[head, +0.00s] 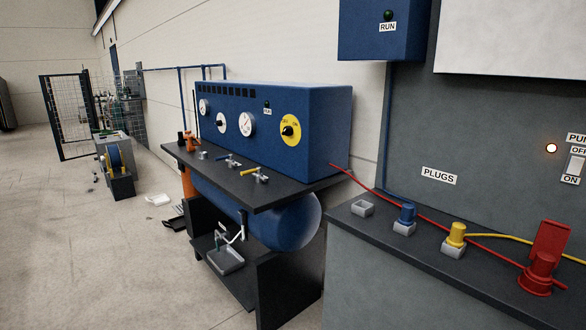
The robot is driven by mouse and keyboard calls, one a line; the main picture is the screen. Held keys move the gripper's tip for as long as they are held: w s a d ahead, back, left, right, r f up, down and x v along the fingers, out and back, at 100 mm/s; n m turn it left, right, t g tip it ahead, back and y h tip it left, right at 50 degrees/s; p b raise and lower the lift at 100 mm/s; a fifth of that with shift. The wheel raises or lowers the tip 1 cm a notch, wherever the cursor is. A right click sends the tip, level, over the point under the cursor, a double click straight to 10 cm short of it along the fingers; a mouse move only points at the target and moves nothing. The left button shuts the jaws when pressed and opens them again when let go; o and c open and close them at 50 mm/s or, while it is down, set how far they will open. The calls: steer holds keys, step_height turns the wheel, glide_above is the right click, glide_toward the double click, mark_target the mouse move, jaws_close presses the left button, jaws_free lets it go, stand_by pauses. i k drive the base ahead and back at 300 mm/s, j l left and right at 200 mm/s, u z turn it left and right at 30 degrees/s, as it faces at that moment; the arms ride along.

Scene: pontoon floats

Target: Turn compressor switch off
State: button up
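The compressor is a blue box (318,105) on a dark bench left of the picture's middle, with a blue tank (292,222) under it. On its front face is a yellow round plate with a black rotary switch (288,131). Small lettering sits at the plate's top, with ON readable at its right. The knob's exact direction is too small to tell. A small dark lamp (267,104) with a label sits up and left of the switch. Round white gauges (247,123) are farther left. My gripper is not in view.
At right, a grey counter (370,245) holds blue (407,213), yellow (456,234) and red plugs (539,268). A red hose (400,202) runs between bench and counter. Small valves (254,175) line the bench's front. Above the counter is a lit lamp (551,148). Floor (120,240) at left is mostly open.

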mark_target(288, 131)
steer(key=i+u, duration=0.1)
steer(key=i, duration=0.5)
steer(key=i+l+u, duration=0.1)
steer(key=i, duration=0.55)
